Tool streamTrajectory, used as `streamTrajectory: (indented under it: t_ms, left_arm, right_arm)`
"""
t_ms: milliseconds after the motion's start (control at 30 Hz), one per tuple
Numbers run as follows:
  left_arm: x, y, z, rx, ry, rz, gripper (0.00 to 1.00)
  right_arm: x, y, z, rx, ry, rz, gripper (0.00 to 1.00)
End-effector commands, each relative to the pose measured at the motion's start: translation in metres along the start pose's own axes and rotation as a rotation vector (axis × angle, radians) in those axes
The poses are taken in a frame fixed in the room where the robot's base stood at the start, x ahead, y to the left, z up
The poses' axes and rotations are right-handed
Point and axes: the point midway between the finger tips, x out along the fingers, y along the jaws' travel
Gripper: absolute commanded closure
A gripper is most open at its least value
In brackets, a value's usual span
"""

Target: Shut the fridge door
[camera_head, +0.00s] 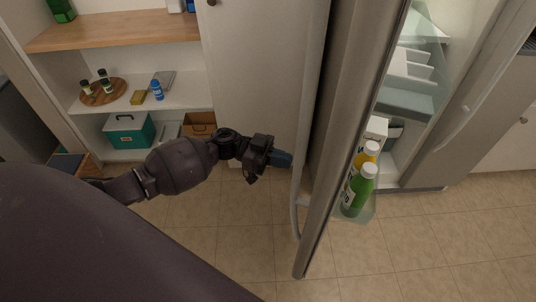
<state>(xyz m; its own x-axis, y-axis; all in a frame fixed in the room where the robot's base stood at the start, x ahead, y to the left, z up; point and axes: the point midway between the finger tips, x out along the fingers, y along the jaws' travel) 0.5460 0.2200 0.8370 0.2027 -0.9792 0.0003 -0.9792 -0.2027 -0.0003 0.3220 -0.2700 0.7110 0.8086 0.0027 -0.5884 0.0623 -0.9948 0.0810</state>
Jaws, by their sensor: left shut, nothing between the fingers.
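The fridge door (345,110) stands wide open, its edge pointing toward me. Its outer side with a long handle (297,190) faces left. Its inner shelf holds a green bottle (359,192) and a yellow bottle (366,157). The fridge interior (405,100) is exposed to the right of the door. My left gripper (286,159) is shut and empty, close to the outer, handle side of the door. I cannot tell whether it touches the handle or door. My right gripper is not in view.
Open shelves at the left hold a round wooden board (104,93) with small jars, a blue bottle (157,90) and a teal box (129,130). A white cabinet door (262,70) is behind my gripper. The tiled floor (420,250) at lower right is clear.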

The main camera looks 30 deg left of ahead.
Motion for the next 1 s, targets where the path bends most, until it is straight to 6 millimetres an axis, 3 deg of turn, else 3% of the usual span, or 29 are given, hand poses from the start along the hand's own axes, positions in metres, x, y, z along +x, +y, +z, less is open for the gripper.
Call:
streamTrajectory:
  t_ms: [200,400,1000]
  left_arm:
    - [0.038,0.0,0.0,-0.001,0.003,0.0,1.0]
    - [0.059,0.0,0.001,-0.002,0.001,0.0,1.0]
    - [0.067,0.0,0.0,-0.001,0.0,-0.004,1.0]
  right_arm:
    - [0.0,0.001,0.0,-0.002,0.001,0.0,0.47]
    - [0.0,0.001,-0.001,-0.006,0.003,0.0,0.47]
    - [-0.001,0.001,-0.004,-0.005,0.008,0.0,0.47]
